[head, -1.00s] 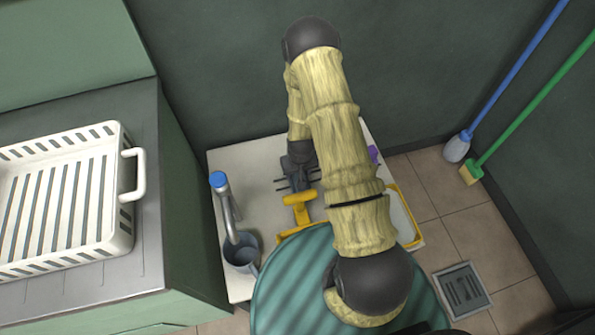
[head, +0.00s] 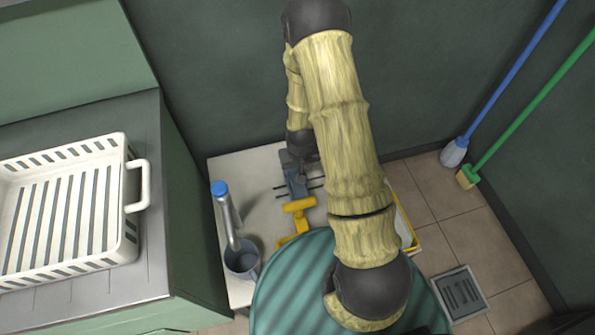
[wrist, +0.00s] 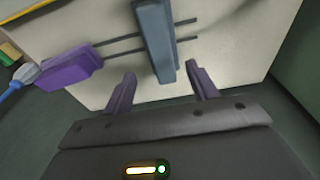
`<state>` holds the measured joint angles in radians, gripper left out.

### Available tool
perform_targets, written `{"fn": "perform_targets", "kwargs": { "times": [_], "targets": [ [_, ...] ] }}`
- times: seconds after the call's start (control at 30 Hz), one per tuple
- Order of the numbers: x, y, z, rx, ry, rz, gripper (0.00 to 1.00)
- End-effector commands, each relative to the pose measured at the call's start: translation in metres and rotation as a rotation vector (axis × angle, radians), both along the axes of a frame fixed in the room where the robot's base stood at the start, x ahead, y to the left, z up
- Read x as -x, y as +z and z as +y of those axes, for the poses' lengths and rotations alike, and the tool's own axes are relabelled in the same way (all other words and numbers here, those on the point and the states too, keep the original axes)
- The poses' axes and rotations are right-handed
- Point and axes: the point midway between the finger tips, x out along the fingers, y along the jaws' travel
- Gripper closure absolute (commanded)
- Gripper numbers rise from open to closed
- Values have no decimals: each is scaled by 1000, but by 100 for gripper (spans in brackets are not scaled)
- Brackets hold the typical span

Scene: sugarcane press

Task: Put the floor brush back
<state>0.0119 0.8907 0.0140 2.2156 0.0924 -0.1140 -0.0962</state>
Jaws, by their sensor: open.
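Two long-handled tools lean at the right wall in the head view: a green-handled one with a yellowish brush head (head: 468,177) and a blue-handled one with a whitish head (head: 454,153). I cannot tell which is the floor brush. Their heads also show small at the left of the wrist view, the whitish one (wrist: 25,74) and the yellowish one (wrist: 8,52). My gripper (wrist: 157,76) is open and empty, its purple fingers apart. A blue-grey bar (wrist: 155,35) with thin dark rods lies ahead of the opening. A purple block (wrist: 70,66) sits by the rods.
The pale table (head: 232,165) holds a yellow part (head: 297,206) and a grey cup (head: 241,262) with a blue-capped tube (head: 222,195). A white basket (head: 128,225) stands on the left counter. A striped teal round top (head: 290,285) is in front. Floor at right is clear around the drain (head: 461,292).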

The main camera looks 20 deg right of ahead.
Motion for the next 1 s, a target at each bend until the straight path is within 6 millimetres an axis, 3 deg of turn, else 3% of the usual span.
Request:
{"fn": "perform_targets", "kwargs": {
  "times": [0.03, 0.2, 0.83, 1.0],
  "targets": [
    [1, 10, 0, 0, 0, -1, 42],
    [4, 24, 0, 0, 0, 0, 42],
    [4, 27, 0, 0, 0, -1, 42],
    [5, 54, 1, -3, 0, -14, 42]
  ]
}}
